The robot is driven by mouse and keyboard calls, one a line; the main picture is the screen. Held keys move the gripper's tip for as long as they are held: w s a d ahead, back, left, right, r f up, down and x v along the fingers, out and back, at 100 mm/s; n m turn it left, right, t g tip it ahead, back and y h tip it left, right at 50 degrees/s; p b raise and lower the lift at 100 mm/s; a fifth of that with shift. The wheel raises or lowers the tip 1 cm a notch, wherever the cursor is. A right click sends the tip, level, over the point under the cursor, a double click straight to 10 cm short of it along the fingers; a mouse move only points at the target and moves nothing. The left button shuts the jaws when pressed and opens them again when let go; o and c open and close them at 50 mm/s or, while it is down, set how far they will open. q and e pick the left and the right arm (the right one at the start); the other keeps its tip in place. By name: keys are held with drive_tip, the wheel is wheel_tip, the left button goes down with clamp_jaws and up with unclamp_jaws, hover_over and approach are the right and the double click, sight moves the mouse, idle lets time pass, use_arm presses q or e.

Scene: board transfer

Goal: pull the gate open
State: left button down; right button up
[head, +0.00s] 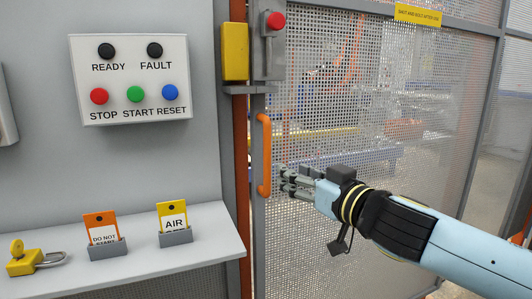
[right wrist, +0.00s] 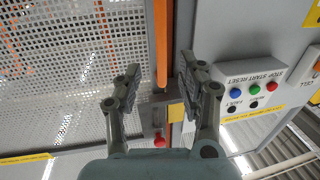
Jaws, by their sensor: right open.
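The gate (head: 330,225) is a grey mesh panel in a grey frame, and it looks shut against the red-brown post (head: 242,180). Its upright orange handle (head: 264,155) is on the frame near the post. My right gripper (head: 284,182) is open and empty, just right of the handle's lower part in the head view. In the right wrist view, the handle (right wrist: 161,45) shows between the two spread fingers of my gripper (right wrist: 157,75). I cannot tell any contact with it. My left gripper is out of view.
A yellow box (head: 234,52) and a grey switch with a red button (head: 276,20) sit above the handle. Left of the post are a button panel (head: 132,110) and a shelf (head: 200,240) bearing tags (head: 100,231) and a yellow padlock (head: 22,266).

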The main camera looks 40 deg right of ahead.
sight(269, 158)
drive_tip(key=w+p, duration=0.1)
drive_tip(key=w, duration=0.2)
drive_tip(key=w+p, duration=0.1)
drive_tip(key=w, duration=0.2)
drive_tip(key=w+p, duration=0.1)
drive_tip(key=w, duration=0.2)
drive_tip(key=shift+w+d+r, duration=0.1)
drive_tip(key=shift+w+r, duration=0.15)
drive_tip(key=shift+r, duration=0.15)
drive_tip(key=shift+w+f, duration=0.1)
drive_tip(key=shift+w, duration=0.45)
clamp_jaws()
drive_tip(key=shift+w+f, duration=0.15)
drive_tip(key=shift+f, duration=0.1)
